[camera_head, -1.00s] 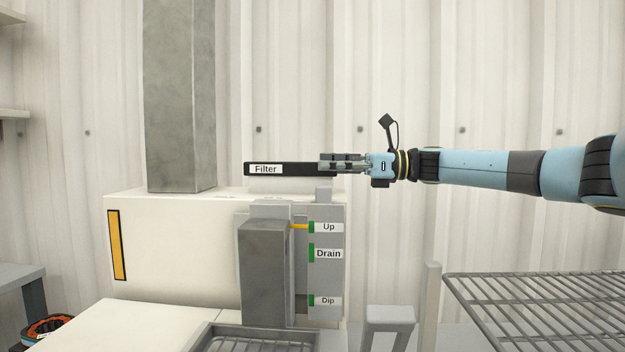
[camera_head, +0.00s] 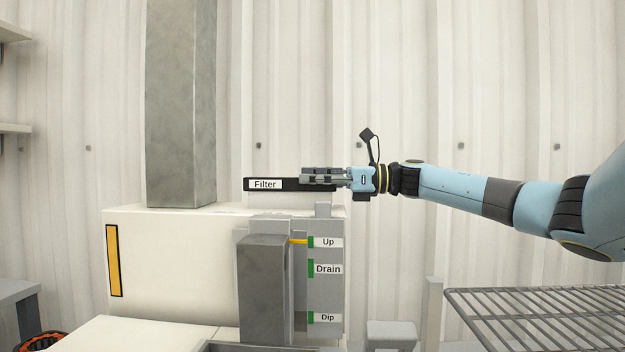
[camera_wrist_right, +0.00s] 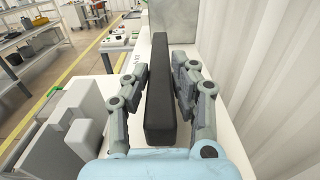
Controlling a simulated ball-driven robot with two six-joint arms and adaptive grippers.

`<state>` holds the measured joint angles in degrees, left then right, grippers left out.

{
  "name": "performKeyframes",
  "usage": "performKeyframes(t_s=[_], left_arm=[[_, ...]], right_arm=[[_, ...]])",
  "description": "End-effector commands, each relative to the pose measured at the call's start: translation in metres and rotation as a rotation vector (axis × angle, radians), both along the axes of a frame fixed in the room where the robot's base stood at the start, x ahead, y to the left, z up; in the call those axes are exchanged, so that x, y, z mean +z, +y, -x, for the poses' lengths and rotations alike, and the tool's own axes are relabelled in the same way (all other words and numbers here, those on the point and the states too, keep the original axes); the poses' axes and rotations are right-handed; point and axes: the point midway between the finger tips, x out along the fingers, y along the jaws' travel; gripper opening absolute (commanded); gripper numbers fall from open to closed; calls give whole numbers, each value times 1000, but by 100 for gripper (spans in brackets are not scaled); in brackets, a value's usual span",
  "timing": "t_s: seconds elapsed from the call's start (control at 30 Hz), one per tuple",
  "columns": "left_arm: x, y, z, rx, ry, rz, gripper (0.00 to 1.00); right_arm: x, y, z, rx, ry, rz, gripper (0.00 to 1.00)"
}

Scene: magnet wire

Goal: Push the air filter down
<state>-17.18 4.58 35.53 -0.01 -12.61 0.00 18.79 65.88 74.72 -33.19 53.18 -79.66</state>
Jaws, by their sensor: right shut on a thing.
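The air filter (camera_head: 265,184) is a long black bar with a white "Filter" label. It sits raised on a white block on top of the white machine (camera_head: 170,262). In the right wrist view the black bar (camera_wrist_right: 159,100) runs lengthwise between the two fingers. My right gripper (camera_head: 308,175) reaches in from the right at the bar's right half and is shut on it, one finger on each side. The fingers cover part of the bar's right end in the head view. My left gripper is not in view.
A grey column (camera_head: 180,105) rises from the machine to the left of the filter. Up, Drain (camera_head: 328,269) and Dip labels mark a grey panel on the machine's front. A wire rack (camera_head: 540,312) stands at the lower right. The space above the filter is clear.

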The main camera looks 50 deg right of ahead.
Motion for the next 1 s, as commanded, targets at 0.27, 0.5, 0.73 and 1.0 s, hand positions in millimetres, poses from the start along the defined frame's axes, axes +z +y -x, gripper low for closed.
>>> performKeyframes(t_s=[0.27,0.5,0.73,1.0], left_arm=[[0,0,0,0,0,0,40],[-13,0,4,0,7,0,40],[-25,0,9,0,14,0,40],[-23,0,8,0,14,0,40]], right_arm=[[0,0,0,0,0,0,0],[-22,0,0,0,4,0,0],[-44,0,0,0,4,0,0],[-44,0,1,1,6,1,35]])
